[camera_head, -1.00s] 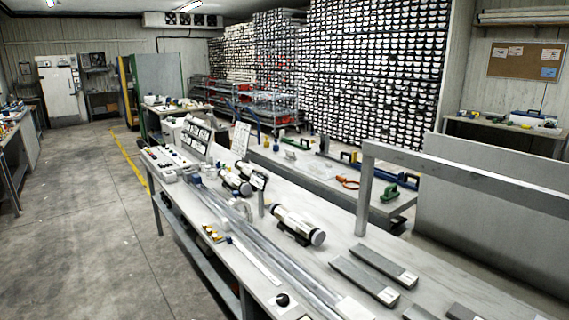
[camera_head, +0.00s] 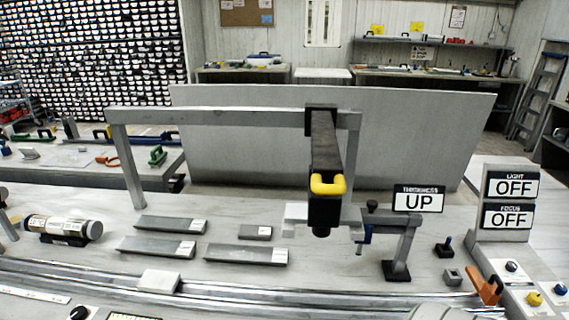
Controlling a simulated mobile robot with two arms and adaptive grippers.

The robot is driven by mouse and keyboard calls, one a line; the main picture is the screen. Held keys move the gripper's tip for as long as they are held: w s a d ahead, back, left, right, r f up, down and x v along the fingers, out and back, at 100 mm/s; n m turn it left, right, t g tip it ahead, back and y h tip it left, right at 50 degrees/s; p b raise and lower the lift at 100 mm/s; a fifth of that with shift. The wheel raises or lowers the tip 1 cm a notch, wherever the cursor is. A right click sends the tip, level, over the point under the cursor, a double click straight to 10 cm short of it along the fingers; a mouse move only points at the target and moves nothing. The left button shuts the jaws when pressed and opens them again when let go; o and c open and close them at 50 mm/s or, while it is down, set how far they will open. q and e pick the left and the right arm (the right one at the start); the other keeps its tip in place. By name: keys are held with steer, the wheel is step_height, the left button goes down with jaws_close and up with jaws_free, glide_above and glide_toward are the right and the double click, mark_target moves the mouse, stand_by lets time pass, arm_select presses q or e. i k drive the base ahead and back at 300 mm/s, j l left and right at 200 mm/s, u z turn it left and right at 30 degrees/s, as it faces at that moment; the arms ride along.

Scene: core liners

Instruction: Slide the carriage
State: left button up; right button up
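A dark carriage (camera_head: 325,150) with a yellow handle (camera_head: 328,185) hangs on the grey gantry beam (camera_head: 220,117), near the beam's right end. Its lower end is close to a pale block beside a small stand. A white block (camera_head: 158,281) sits on the long metal rails (camera_head: 230,291) along the front of the bench, to the left of the carriage. Neither of my grippers shows in the view.
Flat grey slabs (camera_head: 158,246) lie on the bench left of the carriage. A cylinder (camera_head: 62,228) lies farther left. A large grey panel (camera_head: 420,130) stands behind.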

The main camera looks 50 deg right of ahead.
mark_target(326, 177)
steer(key=z, duration=1.75)
steer(key=k+j, duration=0.1)
steer(key=j, duration=0.15)
steer(key=k+j, duration=0.1)
steer(key=j, duration=0.15)
